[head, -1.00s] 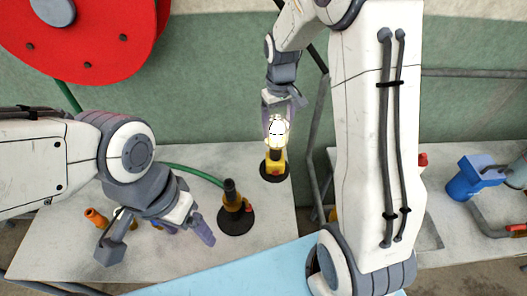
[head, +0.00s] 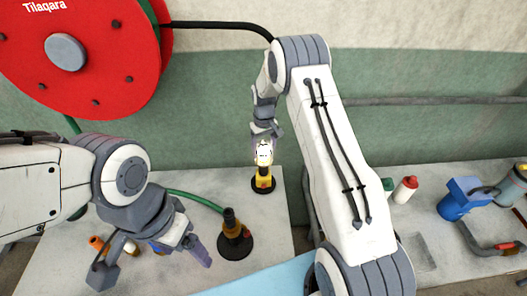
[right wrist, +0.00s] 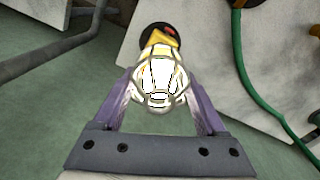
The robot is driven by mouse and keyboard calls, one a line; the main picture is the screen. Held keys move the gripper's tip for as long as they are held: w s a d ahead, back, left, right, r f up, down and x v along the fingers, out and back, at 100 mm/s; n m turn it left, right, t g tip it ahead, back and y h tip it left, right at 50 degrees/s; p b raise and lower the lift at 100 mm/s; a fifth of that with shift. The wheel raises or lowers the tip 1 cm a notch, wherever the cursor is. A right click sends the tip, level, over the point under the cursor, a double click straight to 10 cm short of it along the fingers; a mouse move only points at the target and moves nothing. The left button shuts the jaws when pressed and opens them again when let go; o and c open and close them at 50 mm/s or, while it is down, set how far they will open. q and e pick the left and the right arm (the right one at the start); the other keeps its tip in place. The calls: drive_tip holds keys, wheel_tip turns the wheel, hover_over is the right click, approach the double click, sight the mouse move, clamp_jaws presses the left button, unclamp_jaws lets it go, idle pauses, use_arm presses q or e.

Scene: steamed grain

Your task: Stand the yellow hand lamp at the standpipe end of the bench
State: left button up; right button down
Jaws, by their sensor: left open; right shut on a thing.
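The yellow hand lamp (head: 263,182) has a brightly lit top and a round black base; it is upright near the back right of the left bench top (head: 150,185). Its base appears at bench level, but I cannot tell if it rests there. My right gripper (head: 265,142) is shut on the lamp's glowing upper part from above. In the right wrist view the lamp (right wrist: 158,70) is between the fingers. My left gripper (head: 155,247) is open at the front left, over the bench.
A red hose reel (head: 110,70) is on the wall at the left, and a green hose (head: 195,197) runs along the bench to the fitting. Small orange items (head: 97,242) lie by my left gripper.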

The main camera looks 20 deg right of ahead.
sight(263, 166)
drive_tip(key=shift+f+p, duration=0.5)
drive_tip(key=shift+f, duration=0.7)
use_arm(q)
drive_tip(key=shift+r, duration=0.8)
use_arm(e)
drive_tip(key=shift+f, duration=0.1)
drive_tip(key=shift+f, duration=0.15)
unclamp_jaws()
use_arm(q)
drive_tip(key=shift+f, duration=0.1)
